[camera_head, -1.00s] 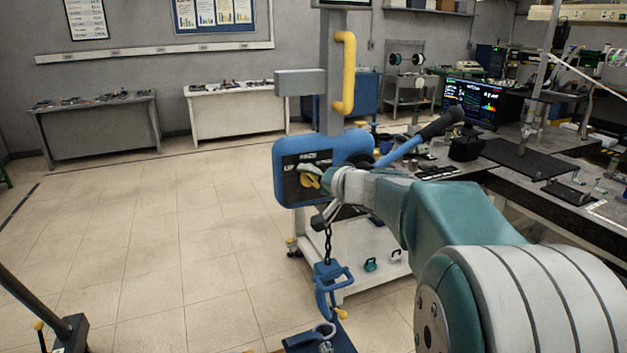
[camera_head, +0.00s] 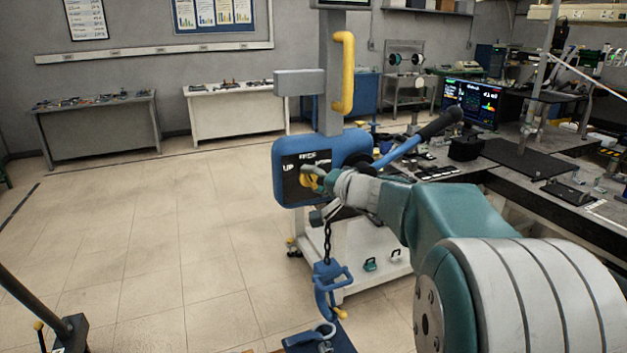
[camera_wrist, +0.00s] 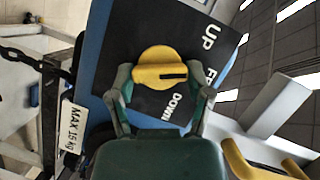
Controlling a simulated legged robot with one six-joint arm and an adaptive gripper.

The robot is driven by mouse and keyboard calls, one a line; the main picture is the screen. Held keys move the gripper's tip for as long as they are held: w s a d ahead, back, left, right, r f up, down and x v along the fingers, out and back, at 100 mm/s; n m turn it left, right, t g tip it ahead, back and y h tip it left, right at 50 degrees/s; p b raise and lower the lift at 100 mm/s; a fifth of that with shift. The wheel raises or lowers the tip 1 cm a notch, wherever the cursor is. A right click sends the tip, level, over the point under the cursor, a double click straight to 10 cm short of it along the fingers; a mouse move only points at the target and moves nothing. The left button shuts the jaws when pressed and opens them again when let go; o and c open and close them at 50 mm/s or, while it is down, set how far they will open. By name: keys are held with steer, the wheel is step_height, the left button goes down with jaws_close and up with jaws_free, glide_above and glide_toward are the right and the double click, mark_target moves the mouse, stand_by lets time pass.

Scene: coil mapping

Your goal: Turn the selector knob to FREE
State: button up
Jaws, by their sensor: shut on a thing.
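The yellow selector knob (camera_wrist: 153,69) is on a black panel plate (camera_wrist: 118,45) with white lettering. My gripper (camera_wrist: 163,78) is shut on the knob, with one finger at each side of it. The black mark on the knob points right in the wrist view, toward a label that reads "FR", its end hidden by my finger. The "UP" label (camera_wrist: 211,37) is above right and the "DOWN" label (camera_wrist: 172,108) below the knob. In the head view the knob (camera_head: 308,181) shows at my gripper's tip, in front of the blue-framed panel (camera_head: 280,165).
A blue lever with a black grip (camera_head: 437,125) rises behind my arm. A yellow handle (camera_head: 348,75) is on the grey column above the panel. A chain (camera_head: 327,240) with a blue hook piece (camera_head: 325,285) hangs below.

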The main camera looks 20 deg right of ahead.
steer(key=m, duration=0.2)
steer(key=m+t+y, duration=0.1)
steer(key=m, duration=0.1)
steer(key=shift+f+t, duration=0.3)
stand_by(0.3)
steer(key=o, duration=1.1)
steer(key=shift+o, duration=0.2)
steer(key=shift+r, duration=0.1)
steer(key=shift+s+d, duration=0.15)
steer(key=v, duration=1.1)
steer(key=shift+s+d+f, duration=0.15)
steer(key=shift+f, duration=0.05)
